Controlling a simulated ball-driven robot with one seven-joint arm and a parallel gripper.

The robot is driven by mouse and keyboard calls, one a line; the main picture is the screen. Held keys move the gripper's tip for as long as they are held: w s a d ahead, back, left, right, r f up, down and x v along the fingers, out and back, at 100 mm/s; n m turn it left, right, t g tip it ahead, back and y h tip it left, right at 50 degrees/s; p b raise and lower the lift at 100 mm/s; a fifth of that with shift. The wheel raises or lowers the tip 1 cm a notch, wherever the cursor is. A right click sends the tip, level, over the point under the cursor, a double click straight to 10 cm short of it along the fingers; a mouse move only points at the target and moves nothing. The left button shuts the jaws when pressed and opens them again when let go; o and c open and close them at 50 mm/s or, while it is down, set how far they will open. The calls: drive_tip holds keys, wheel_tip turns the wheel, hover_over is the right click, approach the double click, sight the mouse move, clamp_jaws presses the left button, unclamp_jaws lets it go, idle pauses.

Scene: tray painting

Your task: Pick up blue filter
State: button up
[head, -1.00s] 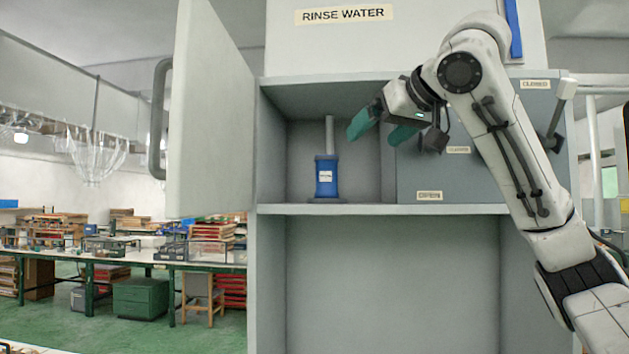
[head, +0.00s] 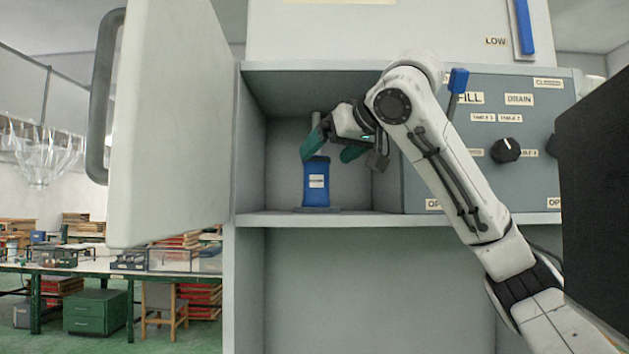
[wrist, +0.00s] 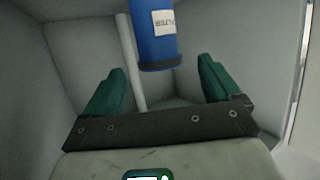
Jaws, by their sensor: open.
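The blue filter (head: 317,185) stands upright on the cabinet shelf, a cylinder with a white label and a dark base. A grey pipe (head: 316,122) rises behind it. In the wrist view the blue filter (wrist: 152,30) hangs into the top of the picture, beyond the fingertips and roughly between their lines. My gripper (head: 333,151) has green fingers spread apart and empty, at the height of the filter's top. In the head view one finger overlaps the filter's upper edge; contact cannot be told. Both fingers also show in the wrist view (wrist: 160,85).
The shelf (head: 400,219) sits in an open grey cabinet, with its door (head: 175,130) swung out left. A control panel (head: 485,185) with knob and switch closes the right side. A dark block (head: 597,200) stands at the far right. Worktables are behind left.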

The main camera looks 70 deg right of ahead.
sight(312, 166)
drive_tip(key=shift+p+x, duration=1.15)
drive_tip(key=shift+x, duration=2.55)
drive_tip(key=c, duration=1.1)
drive_tip(key=shift+c, duration=0.2)
drive_tip(key=shift+r, duration=0.1)
